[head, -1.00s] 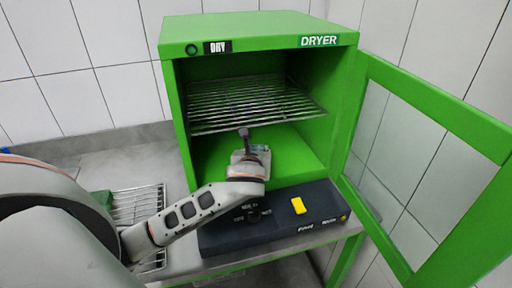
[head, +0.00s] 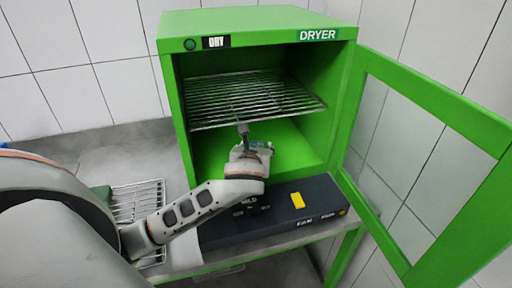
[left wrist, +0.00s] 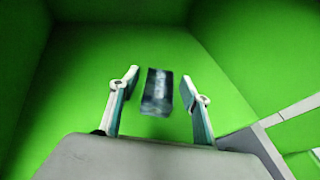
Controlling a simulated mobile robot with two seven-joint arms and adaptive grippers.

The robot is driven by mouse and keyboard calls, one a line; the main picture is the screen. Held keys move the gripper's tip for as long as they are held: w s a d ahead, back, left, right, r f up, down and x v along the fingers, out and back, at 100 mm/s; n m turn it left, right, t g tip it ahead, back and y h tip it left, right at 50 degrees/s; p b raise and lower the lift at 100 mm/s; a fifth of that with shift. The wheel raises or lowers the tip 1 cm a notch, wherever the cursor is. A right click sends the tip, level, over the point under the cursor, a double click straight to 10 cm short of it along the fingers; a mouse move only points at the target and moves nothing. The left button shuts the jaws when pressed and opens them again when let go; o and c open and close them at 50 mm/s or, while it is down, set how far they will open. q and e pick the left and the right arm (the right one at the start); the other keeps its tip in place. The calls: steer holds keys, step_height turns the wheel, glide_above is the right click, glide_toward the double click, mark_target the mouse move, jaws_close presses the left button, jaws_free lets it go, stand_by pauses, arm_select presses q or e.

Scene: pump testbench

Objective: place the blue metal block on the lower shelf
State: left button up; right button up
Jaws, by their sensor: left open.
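The blue metal block (left wrist: 157,92) shows dark and blurred in the left wrist view, between the fingers of my left gripper (left wrist: 160,97). There is a gap on each side of it, and the gripper is open. Green floor lies around the block, inside the green dryer (head: 260,24). I cannot tell for certain whether the block rests flat on that floor. In the head view my left gripper (head: 254,146) reaches into the dryer's lower space, below the wire rack, and mostly hides the block. My right gripper is not in view.
The wire rack (head: 262,98) sits just above my left wrist. The dryer door (head: 437,90) stands open to the right. A dark control box (head: 275,212) with a yellow button (head: 297,200) lies in front of the opening. Another wire rack (head: 139,202) lies on the bench at left.

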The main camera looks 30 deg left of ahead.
arm_select(q)
steer(key=v, duration=1.1)
steer(key=shift+d, duration=0.1)
